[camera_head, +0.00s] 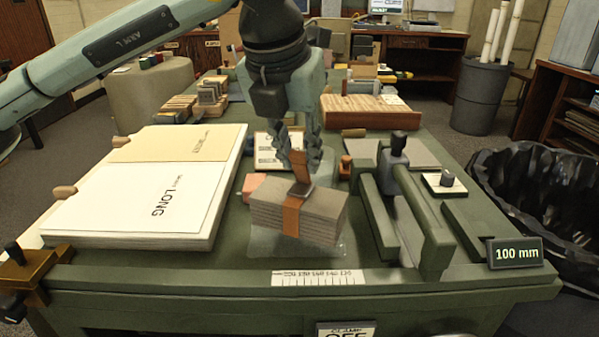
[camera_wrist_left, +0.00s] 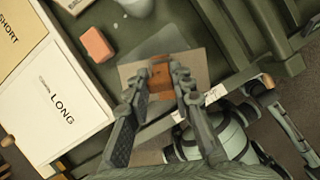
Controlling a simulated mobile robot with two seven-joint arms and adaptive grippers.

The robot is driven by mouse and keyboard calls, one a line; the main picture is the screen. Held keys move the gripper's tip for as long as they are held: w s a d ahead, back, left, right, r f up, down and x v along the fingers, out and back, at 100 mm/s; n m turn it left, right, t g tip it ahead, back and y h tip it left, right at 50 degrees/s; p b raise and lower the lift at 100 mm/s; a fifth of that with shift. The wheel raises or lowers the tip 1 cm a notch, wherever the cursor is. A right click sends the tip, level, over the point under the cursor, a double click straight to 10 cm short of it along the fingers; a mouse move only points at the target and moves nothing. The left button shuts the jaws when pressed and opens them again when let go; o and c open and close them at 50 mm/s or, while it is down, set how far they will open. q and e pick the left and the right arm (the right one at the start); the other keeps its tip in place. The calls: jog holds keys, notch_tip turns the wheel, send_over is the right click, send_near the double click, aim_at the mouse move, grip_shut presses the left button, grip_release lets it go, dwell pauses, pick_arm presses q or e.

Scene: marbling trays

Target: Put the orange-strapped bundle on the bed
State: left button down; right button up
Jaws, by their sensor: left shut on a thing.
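The orange-strapped bundle (camera_head: 325,213) is a stack of flat grey-brown boards with an orange band around its middle. My left gripper (camera_head: 299,170) points down and is shut on the band's raised top part. The left wrist view shows the fingers (camera_wrist_left: 160,88) on either side of the orange strap (camera_wrist_left: 160,72), with the boards (camera_wrist_left: 197,65) below. The bundle is level, over a pale translucent patch (camera_head: 268,243) on the green bench, possibly the bed. I cannot tell whether it touches. My right gripper is not in view.
A green clamp frame (camera_head: 435,245) with a black knob stands close right of the bundle. A white LONG tray (camera_head: 110,205) lies left. A pink block (camera_head: 252,185) sits behind the bundle, a ruler strip (camera_head: 318,278) in front. A 100 mm sign (camera_head: 515,253) stands at the right edge.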

aim_at(302, 189)
pick_arm(q)
notch_tip(302, 189, down, 4)
jog(key=shift+w+r, duration=0.1)
jog(key=shift+r, duration=0.15)
jog(key=shift+f, duration=0.3)
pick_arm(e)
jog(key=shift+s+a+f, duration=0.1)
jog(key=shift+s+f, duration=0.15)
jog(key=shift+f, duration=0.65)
pick_arm(q)
jog(key=shift+f, duration=0.1)
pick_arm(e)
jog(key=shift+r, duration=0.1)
